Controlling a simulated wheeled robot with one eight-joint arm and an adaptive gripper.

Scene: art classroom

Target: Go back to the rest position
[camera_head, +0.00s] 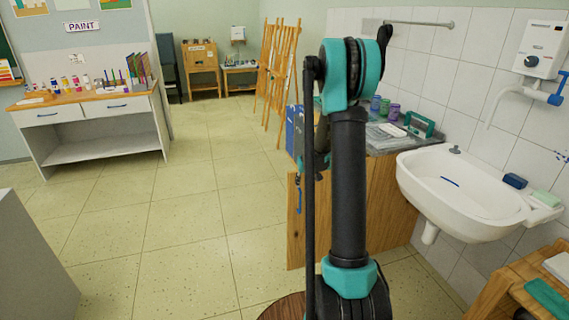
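My arm (349,185) rises through the middle of the view, a black link with teal joints. It bends at a teal elbow joint (345,75) near the top. A thin black rod (310,190) runs upright beside it on the left. A small dark and teal part of my arm shows low behind the link, mostly hidden. I cannot make out my gripper's fingers or anything held in them.
A white sink (465,195) and a wooden cabinet (385,205) with jars stand close on the right. A wooden stand (530,285) is at the lower right. A grey block (30,265) is at the lower left. Easels (278,70) stand behind. The tiled floor (190,220) left of centre is clear.

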